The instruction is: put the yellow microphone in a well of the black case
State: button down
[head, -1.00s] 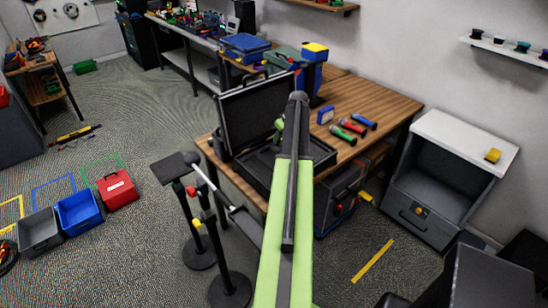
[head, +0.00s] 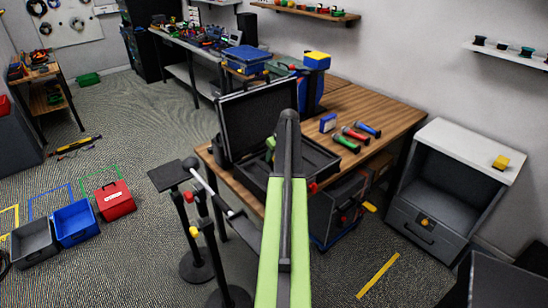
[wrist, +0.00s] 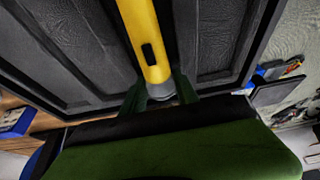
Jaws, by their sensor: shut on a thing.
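The yellow microphone (wrist: 146,35) is in the wrist view, running from the top edge down to my gripper (wrist: 160,92). The dark green fingers are shut on it near its grey end. The black case (head: 322,160) lies open on the wooden table, its lid (head: 257,112) upright at the left. In the wrist view the case's wells (wrist: 70,40) lie behind the microphone, on both sides of it. I cannot tell how high the microphone is above them. In the head view my arm covers the microphone and part of the case.
Green (head: 345,143), red (head: 355,133) and blue (head: 367,129) microphones lie right of the case, near a small blue box (head: 327,122). Stands (head: 205,235) rise from the floor in front of the table. A grey cabinet (head: 440,190) stands at the right.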

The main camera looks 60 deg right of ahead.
jog(key=shift+f+b, duration=0.55)
jog(key=shift+f, duration=0.1)
jog(key=c, duration=0.9)
grip_release()
jog(key=shift+r, duration=0.1)
jog(key=shift+d+r+p, duration=0.1)
jog(key=shift+r+p, duration=0.3)
jog(key=shift+p, duration=0.2)
jog(key=p+v, duration=1.1)
jog(key=v, duration=0.1)
jog(key=shift+r, duration=0.25)
jog(key=shift+w, duration=0.1)
